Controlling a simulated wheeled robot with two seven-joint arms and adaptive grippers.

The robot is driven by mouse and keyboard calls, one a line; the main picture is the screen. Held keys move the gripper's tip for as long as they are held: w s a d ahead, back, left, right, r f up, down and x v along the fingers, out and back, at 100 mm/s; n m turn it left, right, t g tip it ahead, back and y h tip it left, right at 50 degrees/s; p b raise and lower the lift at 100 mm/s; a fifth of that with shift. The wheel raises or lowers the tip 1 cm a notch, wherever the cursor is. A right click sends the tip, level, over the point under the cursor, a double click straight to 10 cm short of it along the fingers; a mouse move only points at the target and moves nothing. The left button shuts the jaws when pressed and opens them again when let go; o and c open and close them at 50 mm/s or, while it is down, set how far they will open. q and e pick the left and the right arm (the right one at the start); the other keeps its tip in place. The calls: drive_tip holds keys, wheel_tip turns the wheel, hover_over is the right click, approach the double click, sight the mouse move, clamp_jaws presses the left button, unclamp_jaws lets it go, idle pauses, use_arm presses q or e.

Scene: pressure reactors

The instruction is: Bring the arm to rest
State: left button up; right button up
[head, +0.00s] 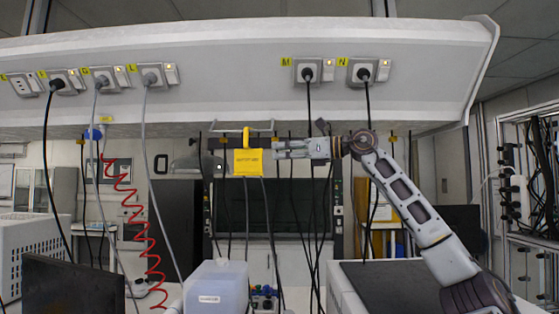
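My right arm (408,200) comes in from the lower right and bends at the wrist. My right gripper (281,150) points left at mid-height, in front of the hanging cables and below the overhead panel. Its fingertips end a little right of a yellow box (247,162); I cannot tell the gap in depth. Nothing shows clearly between the fingers, and they are too small to tell open from shut. My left gripper is not in view.
The overhead panel (220,60) carries several sockets with plugs and hanging cables. A red coiled hose (137,222) hangs at left. Below stand a bluish container (215,287), a dark monitor (70,288) and a white crate (30,242). A rack (528,180) stands at right.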

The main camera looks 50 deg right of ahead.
drive_tip(key=shift+y, duration=0.5)
drive_tip(key=shift+w+d+f, duration=0.1)
drive_tip(key=shift+w+f, duration=0.55)
drive_tip(key=shift+f, duration=0.3)
drive_tip(key=shift+w+d+f, duration=0.1)
drive_tip(key=shift+w+f, duration=0.5)
drive_tip(key=shift+f, duration=0.3)
drive_tip(key=shift+w+a+r, duration=0.2)
drive_tip(key=shift+w+a, duration=0.15)
drive_tip(key=shift+w, duration=0.3)
drive_tip(key=shift+w+a+r, duration=0.2)
drive_tip(key=shift+w+a, duration=0.1)
drive_tip(key=shift+w, duration=0.3)
drive_tip(key=shift+w+d+p, duration=0.1)
drive_tip(key=shift+p, duration=0.2)
